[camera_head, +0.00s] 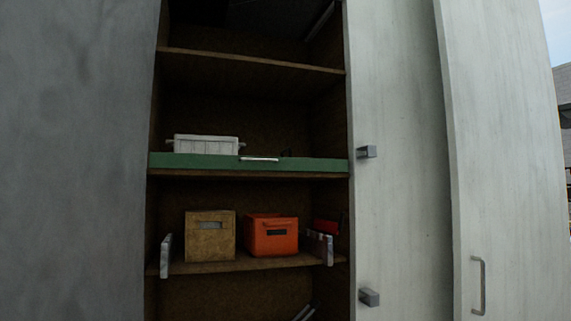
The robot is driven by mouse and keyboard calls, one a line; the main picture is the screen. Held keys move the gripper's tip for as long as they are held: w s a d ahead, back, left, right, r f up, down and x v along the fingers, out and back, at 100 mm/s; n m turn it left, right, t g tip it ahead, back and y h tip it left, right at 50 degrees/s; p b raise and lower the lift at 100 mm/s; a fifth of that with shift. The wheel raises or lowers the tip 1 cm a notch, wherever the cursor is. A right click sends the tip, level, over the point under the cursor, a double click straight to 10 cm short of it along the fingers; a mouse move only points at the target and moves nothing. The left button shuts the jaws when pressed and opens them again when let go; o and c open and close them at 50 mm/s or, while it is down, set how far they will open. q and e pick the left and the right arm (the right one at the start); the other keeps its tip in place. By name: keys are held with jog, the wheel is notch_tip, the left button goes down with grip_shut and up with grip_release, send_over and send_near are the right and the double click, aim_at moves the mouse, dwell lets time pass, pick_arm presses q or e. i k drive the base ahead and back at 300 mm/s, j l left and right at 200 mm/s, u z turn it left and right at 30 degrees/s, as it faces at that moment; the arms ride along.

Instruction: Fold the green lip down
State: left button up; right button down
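The green lip (310,165) is a long flat strip along the front edge of the middle shelf in the open cabinet. It stands upright across the full width of the opening. A small silver handle (260,159) sits near its middle, at the top edge. A white crate (205,145) stands behind the lip, its lower part hidden by it. Neither of my grippers can be made out in the head view, and nothing touches the lip.
The shelf below holds a tan box (210,240), an orange bin (271,236) and a red object (325,227). Light upright pieces stand at its left (165,256) and right (328,250). Pale door panels (395,230) flank the opening on the right, a grey panel (75,160) on the left.

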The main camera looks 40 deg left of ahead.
aim_at(157, 159)
jog(key=i, duration=1.1)
jog(key=i+u, duration=0.4)
jog(key=i+l+u, duration=0.15)
jog(key=u, duration=0.25)
jog(key=i+l+u, duration=0.25)
jog(key=u, duration=0.2)
jog(key=i, duration=0.1)
